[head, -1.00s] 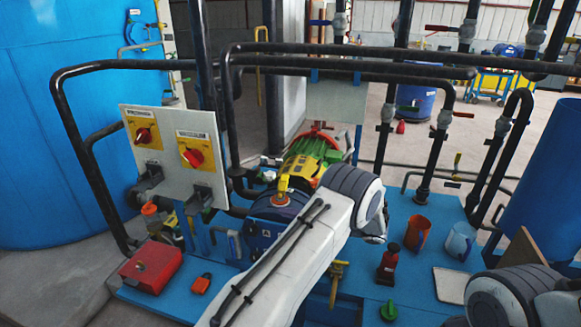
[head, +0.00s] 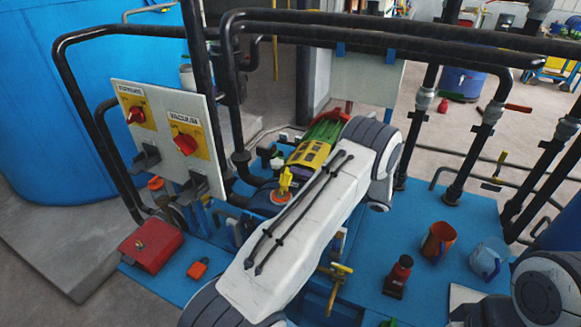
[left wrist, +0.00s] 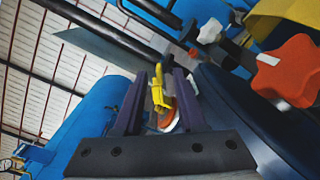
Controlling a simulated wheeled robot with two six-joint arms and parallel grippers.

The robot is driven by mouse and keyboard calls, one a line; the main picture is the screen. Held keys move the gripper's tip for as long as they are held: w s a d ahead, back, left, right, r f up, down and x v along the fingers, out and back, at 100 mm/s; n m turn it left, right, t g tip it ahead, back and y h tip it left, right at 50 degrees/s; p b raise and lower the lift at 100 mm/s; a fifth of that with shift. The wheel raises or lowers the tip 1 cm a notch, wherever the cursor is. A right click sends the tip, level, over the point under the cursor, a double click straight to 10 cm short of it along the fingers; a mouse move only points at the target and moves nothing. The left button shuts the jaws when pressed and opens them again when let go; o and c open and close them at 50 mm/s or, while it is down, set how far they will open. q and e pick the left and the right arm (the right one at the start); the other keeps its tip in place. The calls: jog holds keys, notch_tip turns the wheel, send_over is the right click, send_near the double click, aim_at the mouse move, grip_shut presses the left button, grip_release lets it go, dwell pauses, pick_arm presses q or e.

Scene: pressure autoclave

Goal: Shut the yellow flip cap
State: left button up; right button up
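The yellow flip cap (head: 285,182) stands raised above an orange round base (head: 280,197) on the blue machine, just left of my left arm in the head view. In the left wrist view the yellow cap (left wrist: 159,92) shows between and beyond the two purple fingers of my left gripper (left wrist: 161,76), with part of the orange base (left wrist: 171,117) below it. These fingers are apart, and I see no grip on the cap. I cannot tell whether a finger touches it. My right gripper is out of view.
A panel (head: 168,137) with two red switches stands left of the cap, and black pipes run above. A green and yellow motor (head: 313,150) is behind it. An orange star knob (left wrist: 288,72) is near the gripper.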

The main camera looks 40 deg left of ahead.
aim_at(287, 176)
pick_arm(q)
jog(key=shift+p+x, duration=0.35)
jog(key=shift+x, duration=1.55)
jog(key=shift+s+d, duration=0.1)
grip_shut()
